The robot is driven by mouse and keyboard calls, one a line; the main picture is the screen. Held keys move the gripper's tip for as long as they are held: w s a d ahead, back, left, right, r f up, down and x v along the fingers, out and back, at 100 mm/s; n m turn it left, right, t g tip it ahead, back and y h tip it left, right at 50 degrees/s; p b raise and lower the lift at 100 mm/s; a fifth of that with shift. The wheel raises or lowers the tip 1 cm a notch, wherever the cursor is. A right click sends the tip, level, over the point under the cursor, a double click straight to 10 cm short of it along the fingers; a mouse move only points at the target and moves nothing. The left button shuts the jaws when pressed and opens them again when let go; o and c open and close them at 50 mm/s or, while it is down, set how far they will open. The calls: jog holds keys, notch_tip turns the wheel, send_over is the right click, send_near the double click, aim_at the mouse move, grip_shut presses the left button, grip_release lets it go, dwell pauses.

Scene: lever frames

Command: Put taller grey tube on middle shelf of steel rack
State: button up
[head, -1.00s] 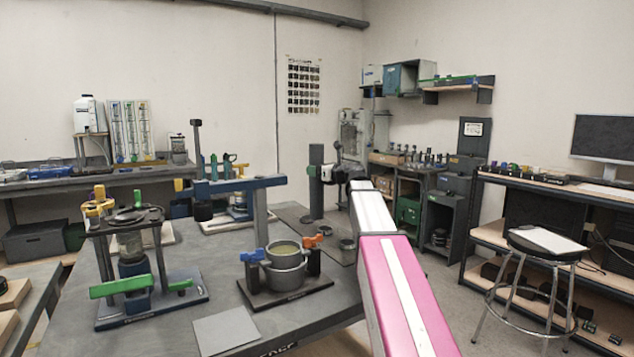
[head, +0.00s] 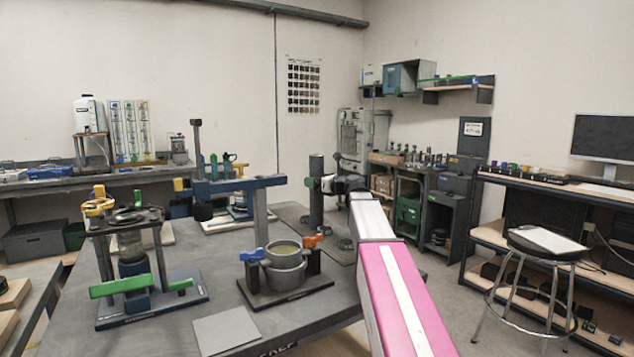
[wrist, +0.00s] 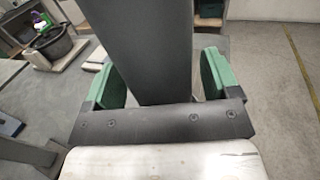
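A tall dark grey tube (head: 316,205) stands upright over the dark plate at the far right of the table in the head view. It fills the middle of the wrist view (wrist: 150,45). My gripper (head: 318,184) is around the tube above its mid-height. Its green pads (wrist: 160,80) stand on both sides of the tube with narrow gaps showing, so it looks open. The tube's base is small in the head view and outside the wrist view, so its contact with the plate is hard to tell. No second grey tube or steel rack is clearly identifiable.
The grey table (head: 215,290) carries a pot stand (head: 285,290), a blue-beamed post (head: 240,185) and a green-handled fixture (head: 130,285). A wood-shelved bench (head: 490,235) and stool (head: 545,250) stand right. A dark open cabinet (head: 440,215) stands behind my arm.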

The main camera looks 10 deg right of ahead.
jog(key=v, duration=1)
jog(key=shift+s+d, duration=0.25)
jog(key=shift+s, duration=0.05)
jog(key=shift+o, duration=0.4)
jog(key=shift+s+d+r, duration=0.1)
jog(key=shift+s+d, duration=0.25)
jog(key=shift+d, duration=0.05)
jog(key=shift+w+a+r, duration=0.25)
jog(key=shift+w+a, duration=0.1)
jog(key=shift+w, duration=0.2)
jog(key=x, duration=1.1)
jog(key=shift+r, duration=0.2)
jog(key=shift+s+a, duration=0.1)
jog(key=shift+s, duration=0.1)
grip_shut()
